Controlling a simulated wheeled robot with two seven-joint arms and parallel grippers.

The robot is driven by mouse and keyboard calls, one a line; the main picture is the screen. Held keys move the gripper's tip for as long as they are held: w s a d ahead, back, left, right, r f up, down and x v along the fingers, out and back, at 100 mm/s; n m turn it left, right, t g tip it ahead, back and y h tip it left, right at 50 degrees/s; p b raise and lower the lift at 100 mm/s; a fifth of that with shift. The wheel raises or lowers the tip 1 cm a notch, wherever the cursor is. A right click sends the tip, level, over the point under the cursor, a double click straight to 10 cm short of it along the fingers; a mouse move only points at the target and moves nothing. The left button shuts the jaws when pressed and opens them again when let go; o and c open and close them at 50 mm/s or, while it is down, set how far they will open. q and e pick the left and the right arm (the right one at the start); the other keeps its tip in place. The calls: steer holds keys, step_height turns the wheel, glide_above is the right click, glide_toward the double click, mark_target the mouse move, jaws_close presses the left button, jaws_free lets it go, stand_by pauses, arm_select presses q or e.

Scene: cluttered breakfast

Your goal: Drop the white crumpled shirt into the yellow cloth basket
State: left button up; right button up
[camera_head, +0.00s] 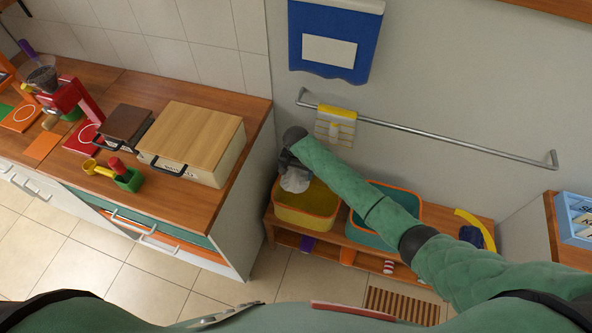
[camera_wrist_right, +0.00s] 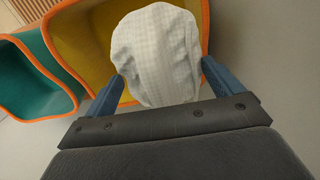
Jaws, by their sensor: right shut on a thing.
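The white crumpled shirt (camera_head: 295,181) hangs in my right gripper (camera_head: 291,166), over the back left part of the yellow cloth basket (camera_head: 307,207). In the right wrist view the shirt (camera_wrist_right: 156,55) is bunched between the two blue fingers of my right gripper (camera_wrist_right: 160,85). The yellow basket (camera_wrist_right: 84,40) with its orange rim lies behind the shirt there. I cannot tell whether the shirt touches the basket's inside. My left gripper is not in view.
A teal basket (camera_head: 368,234) with an orange rim stands right of the yellow one, on a low wooden bench (camera_head: 437,215). A wall rail (camera_head: 440,135) with a hanging striped cloth (camera_head: 335,128) runs behind. A counter (camera_head: 205,198) with boxes and toys stands at left.

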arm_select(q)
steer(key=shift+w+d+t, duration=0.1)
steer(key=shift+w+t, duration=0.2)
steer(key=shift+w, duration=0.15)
arm_select(e)
steer(key=shift+w, duration=0.1)
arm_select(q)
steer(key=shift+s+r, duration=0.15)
